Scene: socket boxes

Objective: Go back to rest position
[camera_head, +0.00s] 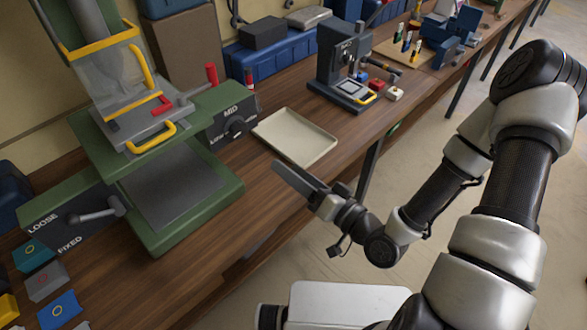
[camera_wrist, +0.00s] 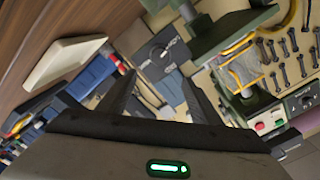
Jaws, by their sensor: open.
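My gripper (camera_head: 300,180) is in front of the wooden workbench (camera_head: 245,205), near the close edge of a cream tray. In the wrist view my gripper (camera_wrist: 165,92) shows two dark fingers spread apart with nothing between them. The arm is bent and reaches in from the right side of the head view.
The empty cream tray (camera_head: 296,137) lies on the bench; it also shows in the wrist view (camera_wrist: 66,60). A green machine (camera_head: 170,150) with labelled levers stands left. A dark press (camera_head: 345,65) stands beyond the tray. The floor (camera_head: 430,165) right of the bench is clear.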

